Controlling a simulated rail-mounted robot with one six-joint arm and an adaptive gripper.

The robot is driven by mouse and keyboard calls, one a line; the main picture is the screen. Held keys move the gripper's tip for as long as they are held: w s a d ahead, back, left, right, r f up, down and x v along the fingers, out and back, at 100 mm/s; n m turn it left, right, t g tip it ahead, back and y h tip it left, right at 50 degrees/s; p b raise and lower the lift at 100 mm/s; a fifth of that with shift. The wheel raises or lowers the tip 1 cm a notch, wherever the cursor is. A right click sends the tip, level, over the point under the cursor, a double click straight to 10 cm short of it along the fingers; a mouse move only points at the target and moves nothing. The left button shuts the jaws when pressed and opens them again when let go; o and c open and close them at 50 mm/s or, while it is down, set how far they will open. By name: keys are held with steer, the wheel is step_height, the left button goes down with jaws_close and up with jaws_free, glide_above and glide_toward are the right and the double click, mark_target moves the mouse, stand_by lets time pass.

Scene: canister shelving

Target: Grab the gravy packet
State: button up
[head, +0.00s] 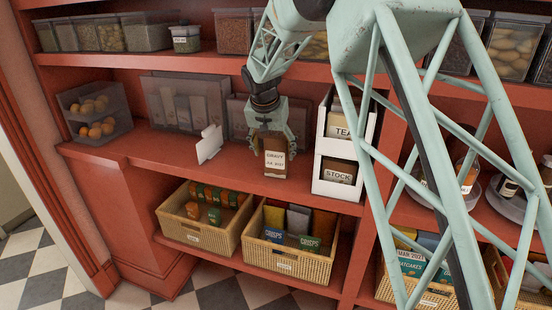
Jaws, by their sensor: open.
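My gripper (272,137) is open and points down at the packet's top. Its pale green fingers show at the left and right of the packet's upper part. I cannot tell whether they touch it. The packet's back is hidden.
A white rack (318,187) labelled "TEA" and "STOCK" stands close on the right. A white upright holder (209,146) is to the left, with grey translucent bins (186,102) behind. Wicker baskets (285,262) sit below. The shelf (150,147) is clear at left.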

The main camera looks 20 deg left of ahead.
mark_target(276, 159)
steer(key=shift+p+x, duration=0.6)
steer(key=shift+x, duration=1.9)
steer(key=shift+d, duration=0.1)
steer(key=shift+c, duration=0.5)
steer(key=c, duration=0.9)
